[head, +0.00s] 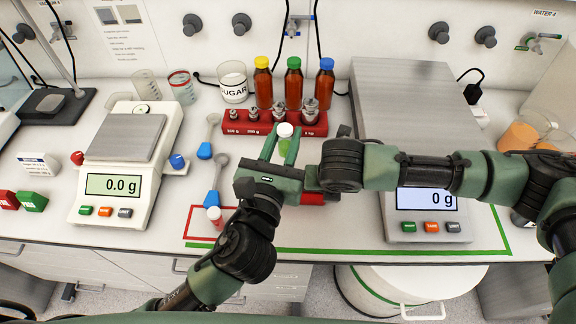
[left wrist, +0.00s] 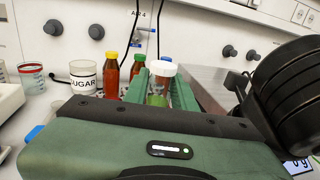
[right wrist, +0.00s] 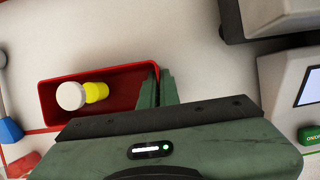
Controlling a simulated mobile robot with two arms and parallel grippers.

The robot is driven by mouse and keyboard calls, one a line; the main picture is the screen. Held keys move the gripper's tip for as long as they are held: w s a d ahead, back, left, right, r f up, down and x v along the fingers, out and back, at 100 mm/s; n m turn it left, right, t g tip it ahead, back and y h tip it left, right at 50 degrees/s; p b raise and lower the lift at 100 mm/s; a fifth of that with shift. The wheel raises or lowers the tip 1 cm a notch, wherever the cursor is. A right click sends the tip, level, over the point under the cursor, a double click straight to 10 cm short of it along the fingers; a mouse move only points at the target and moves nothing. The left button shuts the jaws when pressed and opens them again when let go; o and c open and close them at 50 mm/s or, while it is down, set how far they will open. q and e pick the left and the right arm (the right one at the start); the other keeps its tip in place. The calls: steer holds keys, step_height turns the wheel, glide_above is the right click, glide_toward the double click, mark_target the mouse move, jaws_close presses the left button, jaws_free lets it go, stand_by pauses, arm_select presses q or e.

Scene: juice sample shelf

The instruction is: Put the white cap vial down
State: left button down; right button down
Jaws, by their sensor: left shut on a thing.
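The white cap vial (left wrist: 160,84) is upright with green liquid in the left wrist view. It also shows in the head view (head: 285,130). My left gripper (left wrist: 161,88) is shut on it, one green finger on each side, in front of the red weight block. My right gripper (right wrist: 158,88) has its fingers close together around the right end wall of a red tray (right wrist: 95,75). Another white-capped vial (right wrist: 72,96) with yellow contents is in this tray. In the head view my arms hide most of the tray.
A red block (head: 240,127) with metal weights stands behind the vial, with amber bottles (head: 293,85) behind it. A small scale (head: 130,150) is at left, a large scale (head: 400,100) at right. A small white-capped vial (head: 214,213) stands inside the red outline. Blue-handled spoons (head: 212,190) lie nearby.

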arm_select(q)
steer(key=shift+a+f, duration=0.1)
steer(key=shift+f, duration=3.4)
steer(key=shift+f, duration=0.15)
steer(key=shift+f, duration=0.45)
steer(key=c, duration=1.4)
jaws_free()
steer(key=shift+c, duration=0.2)
steer(key=shift+r, duration=0.75)
steer(key=s+a, duration=0.2)
steer(key=s, duration=1)
steer(key=shift+f, duration=0.15)
